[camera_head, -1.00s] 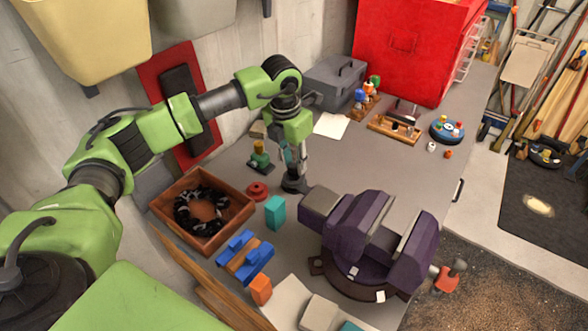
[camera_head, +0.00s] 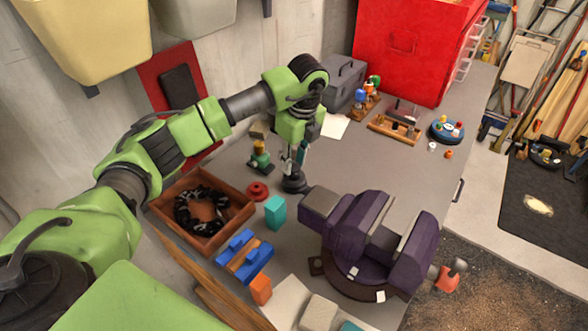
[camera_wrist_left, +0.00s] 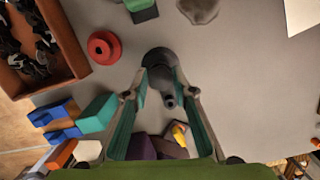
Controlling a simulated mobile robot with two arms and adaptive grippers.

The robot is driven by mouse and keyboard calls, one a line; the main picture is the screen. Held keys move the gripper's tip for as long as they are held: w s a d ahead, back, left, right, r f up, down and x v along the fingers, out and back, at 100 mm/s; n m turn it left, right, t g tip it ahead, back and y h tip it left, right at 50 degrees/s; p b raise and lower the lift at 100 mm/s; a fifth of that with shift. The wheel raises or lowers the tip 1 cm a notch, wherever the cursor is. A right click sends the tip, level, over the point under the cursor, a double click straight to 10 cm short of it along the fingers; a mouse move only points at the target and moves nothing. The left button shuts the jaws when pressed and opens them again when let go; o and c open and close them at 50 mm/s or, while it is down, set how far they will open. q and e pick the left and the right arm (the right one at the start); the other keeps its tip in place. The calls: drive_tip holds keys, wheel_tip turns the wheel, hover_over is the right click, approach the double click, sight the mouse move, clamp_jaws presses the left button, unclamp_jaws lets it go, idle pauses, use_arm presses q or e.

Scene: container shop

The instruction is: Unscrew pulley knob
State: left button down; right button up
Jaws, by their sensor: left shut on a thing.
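A dark round-based fixture (camera_head: 294,185) stands on the grey workbench, with a dark upright part rising from it; I take this to be the pulley and its knob. In the left wrist view the dark fixture (camera_wrist_left: 158,58) lies just beyond the fingers, and its narrower knob end (camera_wrist_left: 170,101) is between them. My left gripper (camera_head: 300,160) points down over it, shut on the dark knob; the fingers (camera_wrist_left: 160,94) hide part of the contact. My right gripper is in neither view.
A purple vise (camera_head: 355,230) stands close to the right. A wooden tray (camera_head: 203,243) with a black chain-like coil is at the left, beside a red disc (camera_head: 257,191) and a teal block (camera_head: 275,212). A grey toolbox (camera_head: 345,82) stands behind.

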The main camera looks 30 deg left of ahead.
sight(294, 166)
use_arm(q)
drive_tip(key=n, duration=0.5)
drive_tip(key=shift+g, duration=0.4)
drive_tip(key=n, duration=0.4)
drive_tip(key=shift+r+g, duration=0.1)
drive_tip(key=shift+g, duration=0.2)
drive_tip(key=shift+r+p, duration=1.9)
drive_tip(key=shift+r, duration=0.85)
drive_tip(key=shift+f, duration=0.1)
